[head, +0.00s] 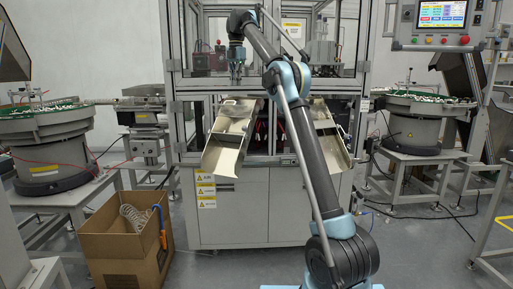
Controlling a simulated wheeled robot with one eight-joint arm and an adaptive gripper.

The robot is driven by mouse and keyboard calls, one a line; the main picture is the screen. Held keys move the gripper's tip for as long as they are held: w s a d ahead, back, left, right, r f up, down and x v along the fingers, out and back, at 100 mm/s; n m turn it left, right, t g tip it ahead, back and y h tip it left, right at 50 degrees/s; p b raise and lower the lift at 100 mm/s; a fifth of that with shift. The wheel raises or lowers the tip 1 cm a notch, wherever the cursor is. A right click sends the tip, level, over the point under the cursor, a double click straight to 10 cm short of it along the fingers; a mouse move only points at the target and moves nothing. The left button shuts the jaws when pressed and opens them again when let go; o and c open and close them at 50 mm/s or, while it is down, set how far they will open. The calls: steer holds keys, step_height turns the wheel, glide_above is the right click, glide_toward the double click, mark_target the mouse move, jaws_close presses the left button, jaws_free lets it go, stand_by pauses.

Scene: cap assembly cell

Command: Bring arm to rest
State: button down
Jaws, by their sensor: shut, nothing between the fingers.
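My arm (310,150) rises from its base at the bottom right of centre. It leans up and left, then folds over at the top in front of the machine's glazed upper part. My gripper (237,78) hangs at its end, pointing down, left of the picture's middle. It is small in the head view; its fingers look close together, with nothing seen between them. It is above the left metal chute (228,140) and appears apart from it.
The assembly machine (245,205) has a second chute (330,145) behind my arm. Feeder bowls stand at the left (42,130) and right (420,105). A control panel (440,22) hangs upper right. An open cardboard box (125,262) is on the floor, front left. Some grey floor between is clear.

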steer(key=s+d+m, duration=0.8)
steer(key=s+d, duration=0.2)
steer(key=d, duration=0.3)
steer(key=s+d+f+m+t, duration=0.1)
steer(key=s+d+f+m, duration=0.8)
steer(key=s, duration=0.4)
steer(key=s+d+f+m, duration=0.3)
steer(key=s+f, duration=0.6)
steer(key=f, duration=0.3)
steer(key=s+d+f+m, duration=0.4)
steer(key=s+f+m, duration=0.1)
steer(key=s+f, duration=0.5)
steer(key=s+d+f+m+t, duration=0.1)
steer(key=s+d+f+m, duration=0.2)
steer(key=s+f, duration=0.6)
step_height(320, 180, down, 5)
steer(key=shift+s+d+r+m, duration=0.1)
steer(key=shift+s+d+m, duration=0.3)
steer(key=shift+m, duration=0.3)
steer(key=shift+w, duration=0.1)
steer(key=shift+w+f, duration=0.2)
steer(key=shift+w, duration=0.15)
